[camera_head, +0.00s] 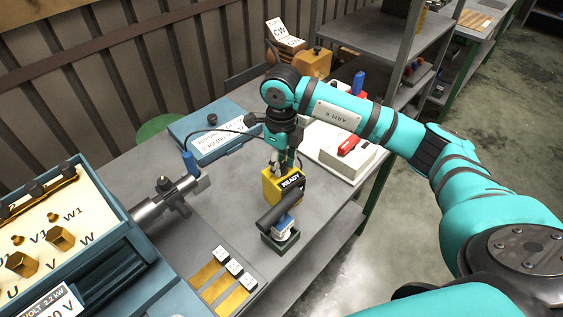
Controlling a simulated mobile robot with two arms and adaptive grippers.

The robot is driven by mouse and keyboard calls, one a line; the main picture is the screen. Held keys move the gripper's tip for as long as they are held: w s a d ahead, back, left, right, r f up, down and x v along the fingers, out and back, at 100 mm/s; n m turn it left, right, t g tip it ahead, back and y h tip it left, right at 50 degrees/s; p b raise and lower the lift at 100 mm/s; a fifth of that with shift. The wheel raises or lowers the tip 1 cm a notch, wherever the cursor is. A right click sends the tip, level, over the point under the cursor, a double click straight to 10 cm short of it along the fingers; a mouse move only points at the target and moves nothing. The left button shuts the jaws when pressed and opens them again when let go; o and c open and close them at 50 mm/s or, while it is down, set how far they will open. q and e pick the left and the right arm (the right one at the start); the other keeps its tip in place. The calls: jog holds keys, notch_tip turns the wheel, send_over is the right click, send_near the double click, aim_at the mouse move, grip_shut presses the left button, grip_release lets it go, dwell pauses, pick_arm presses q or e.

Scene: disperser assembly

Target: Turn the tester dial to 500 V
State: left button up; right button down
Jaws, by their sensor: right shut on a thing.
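The yellow tester (288,188) stands on the grey bench, with a dark display reading READY on its face. My right gripper (281,160) points down at the top of the tester. It is shut on the tester's dial, which is mostly hidden by the fingers, so its setting cannot be read. My left gripper is out of view.
A motor terminal box (90,235) fills the left, with a grey shaft (150,207) beside it. A dark handle (279,209) over a green holder (280,241) is close in front of the tester. Behind lie a blue case (205,122) and a white tray (338,158).

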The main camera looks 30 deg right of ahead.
aim_at(281, 163)
jog(key=c, duration=1)
grip_release()
jog(key=shift+o, duration=0.2)
notch_tip(281, 163, up, 12)
